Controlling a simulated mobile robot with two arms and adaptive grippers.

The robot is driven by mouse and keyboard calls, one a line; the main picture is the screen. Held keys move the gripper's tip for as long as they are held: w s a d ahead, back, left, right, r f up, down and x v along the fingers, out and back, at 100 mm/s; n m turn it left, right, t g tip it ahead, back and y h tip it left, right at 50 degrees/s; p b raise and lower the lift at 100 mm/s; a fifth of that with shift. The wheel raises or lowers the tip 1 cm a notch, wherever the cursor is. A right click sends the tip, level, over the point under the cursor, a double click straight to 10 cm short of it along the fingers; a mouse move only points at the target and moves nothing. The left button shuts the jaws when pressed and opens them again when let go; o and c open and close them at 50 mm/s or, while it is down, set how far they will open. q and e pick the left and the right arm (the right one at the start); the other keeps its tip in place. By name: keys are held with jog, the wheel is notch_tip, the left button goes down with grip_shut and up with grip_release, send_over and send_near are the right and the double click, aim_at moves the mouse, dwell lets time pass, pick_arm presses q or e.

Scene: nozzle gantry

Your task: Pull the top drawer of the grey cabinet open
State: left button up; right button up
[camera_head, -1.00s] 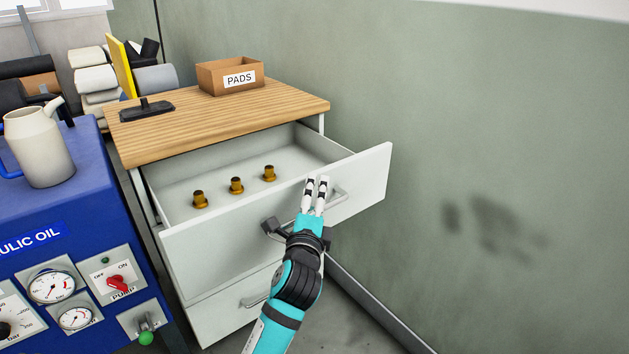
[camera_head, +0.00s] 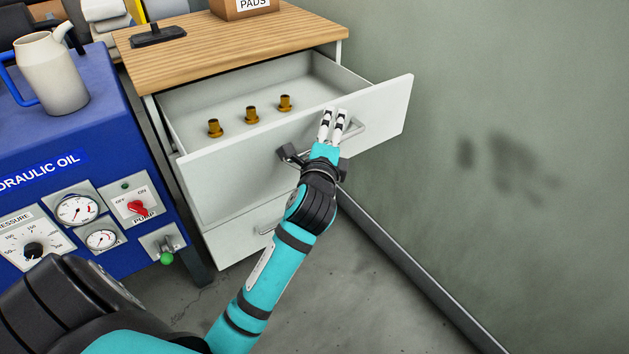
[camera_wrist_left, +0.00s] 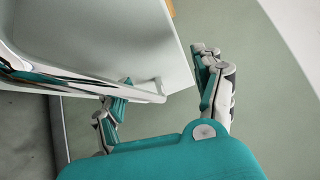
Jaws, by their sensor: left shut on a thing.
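The grey cabinet (camera_head: 160,108) has a wooden top, and its top drawer (camera_head: 230,160) stands well open. Several faces of its inside show, with three brass nozzles (camera_head: 251,115) in a row on the drawer floor. My left gripper (camera_head: 333,122) is at the drawer front, shut on the drawer's bar handle (camera_head: 357,129); its fingers partly hide the handle. In the left wrist view, the fingers (camera_wrist_left: 162,95) stand either side of the handle (camera_wrist_left: 152,90), in front of the pale drawer front (camera_wrist_left: 110,40). My right gripper is not in view.
A lower drawer (camera_head: 235,238) is shut below. A blue hydraulic oil unit (camera_head: 110,145) with gauges and a beige jug (camera_head: 52,75) stands left of the cabinet. A green wall (camera_head: 480,90) is close on the right. Bare floor (camera_head: 340,290) lies in front.

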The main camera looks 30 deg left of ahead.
pick_arm(q)
jog(key=shift+s+d+r, duration=0.25)
jog(key=shift+s+r, duration=0.65)
jog(key=shift+c, duration=0.8)
jog(key=f+v, duration=0.2)
jog(key=v, duration=1.4)
jog(key=shift+s+f+b, duration=0.25)
jog(key=shift+s+b, duration=0.05)
jog(key=shift+s, duration=0.15)
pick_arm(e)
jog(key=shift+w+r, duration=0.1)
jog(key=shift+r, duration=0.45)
pick_arm(q)
jog(key=shift+a, duration=0.1)
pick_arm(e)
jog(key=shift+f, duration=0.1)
